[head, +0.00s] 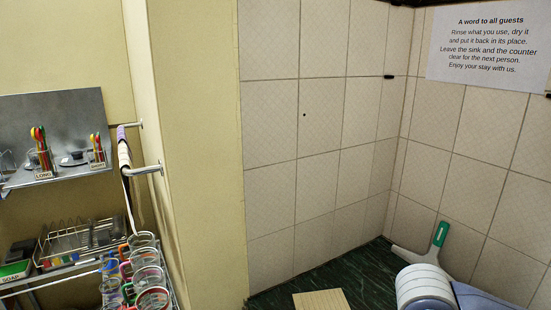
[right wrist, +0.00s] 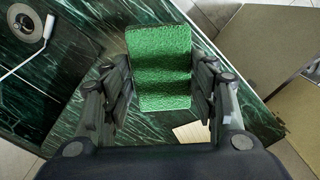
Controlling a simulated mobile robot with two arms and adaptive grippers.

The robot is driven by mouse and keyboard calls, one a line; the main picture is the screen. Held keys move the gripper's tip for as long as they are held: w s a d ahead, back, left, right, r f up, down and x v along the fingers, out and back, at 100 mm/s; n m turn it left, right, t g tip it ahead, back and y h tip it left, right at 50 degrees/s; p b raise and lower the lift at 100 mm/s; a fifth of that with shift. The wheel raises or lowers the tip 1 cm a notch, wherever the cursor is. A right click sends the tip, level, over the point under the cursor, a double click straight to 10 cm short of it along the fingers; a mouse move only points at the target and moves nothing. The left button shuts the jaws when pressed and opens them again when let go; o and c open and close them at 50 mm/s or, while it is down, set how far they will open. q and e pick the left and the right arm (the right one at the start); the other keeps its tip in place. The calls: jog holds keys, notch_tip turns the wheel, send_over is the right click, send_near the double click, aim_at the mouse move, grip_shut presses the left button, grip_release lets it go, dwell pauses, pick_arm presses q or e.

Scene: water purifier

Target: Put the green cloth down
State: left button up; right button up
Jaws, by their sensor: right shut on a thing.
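The green cloth (right wrist: 162,75) is a textured rectangle with folds across it. It sits between the fingers of my right gripper (right wrist: 163,88) in the right wrist view, and the gripper is shut on it. The dark green marble counter (right wrist: 75,75) lies behind and below the cloth. I cannot tell whether the cloth touches it. The counter also shows in the head view (head: 362,270), where the cloth is not visible. My left gripper is in neither view.
A beige square mat or board (head: 320,299) lies on the counter. A green-handled squeegee (head: 440,236) leans in the tiled corner. A rack of glasses (head: 145,275), towel rail (head: 147,170) and utensil shelf (head: 70,180) stand left. A round drain (right wrist: 22,20) shows in the wrist view.

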jog(key=shift+w+d+r+n, duration=0.1)
jog(key=shift+r+n, duration=0.05)
jog(key=shift+n, duration=0.55)
jog(key=shift+w+d+r+n, duration=0.1)
jog(key=shift+r+n, duration=0.05)
jog(key=shift+n, duration=0.55)
